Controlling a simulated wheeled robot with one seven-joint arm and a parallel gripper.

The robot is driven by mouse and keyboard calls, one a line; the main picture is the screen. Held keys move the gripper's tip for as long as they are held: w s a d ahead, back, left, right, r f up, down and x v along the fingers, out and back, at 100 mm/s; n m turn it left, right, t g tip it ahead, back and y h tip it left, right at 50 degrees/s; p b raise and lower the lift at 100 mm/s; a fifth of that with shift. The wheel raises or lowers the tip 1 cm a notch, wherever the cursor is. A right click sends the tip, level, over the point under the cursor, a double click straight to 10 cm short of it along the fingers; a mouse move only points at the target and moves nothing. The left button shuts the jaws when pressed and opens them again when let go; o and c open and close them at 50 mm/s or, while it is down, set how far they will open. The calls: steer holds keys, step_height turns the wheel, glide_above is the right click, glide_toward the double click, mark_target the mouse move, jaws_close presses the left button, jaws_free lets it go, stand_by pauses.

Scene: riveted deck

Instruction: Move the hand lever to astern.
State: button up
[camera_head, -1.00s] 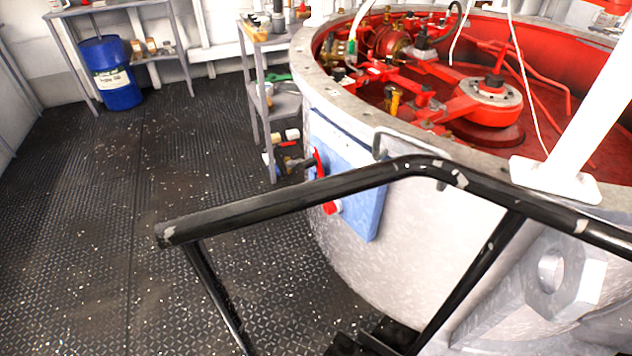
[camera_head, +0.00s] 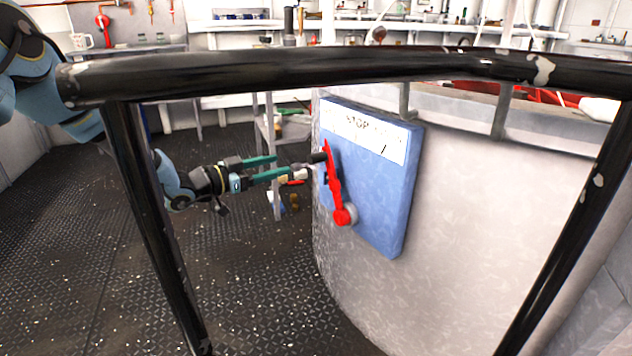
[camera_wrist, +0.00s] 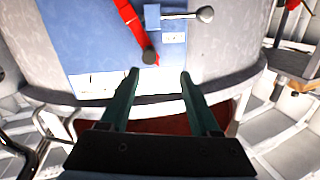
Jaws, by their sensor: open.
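The hand lever (camera_head: 334,183) is a red bar on a blue panel (camera_head: 375,195) fixed to the side of a round grey housing. It rises from a red pivot at its lower end and leans slightly left, with a black grip near its top. My gripper (camera_head: 283,166) is open and empty, reaching in from the left with green fingers pointing at the grip. In the wrist view the lever (camera_wrist: 130,20) ends in its black grip (camera_wrist: 149,56), just beyond and between the open fingertips (camera_wrist: 160,73). I cannot tell whether they touch. A white label partly reads "STOP"; "astern" is not legible.
A black handrail (camera_head: 300,72) crosses in front, with posts at left and right. A small ball-ended handle (camera_wrist: 204,14) sticks out beside the lever in the wrist view. A grey shelf (camera_head: 268,130) stands behind the gripper. Open deck lies at left.

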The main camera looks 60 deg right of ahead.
mark_target(317, 158)
steer(key=shift+m+g, duration=0.3)
steer(key=shift+g, duration=0.4)
steer(key=x, duration=0.6)
steer(key=s+b+x, duration=0.1)
steer(key=x, duration=0.5)
steer(key=shift+s+a, duration=0.1)
steer(key=shift+a, duration=0.1)
steer(key=shift+f, duration=0.1)
steer(key=shift+c, duration=0.3)
jaws_close()
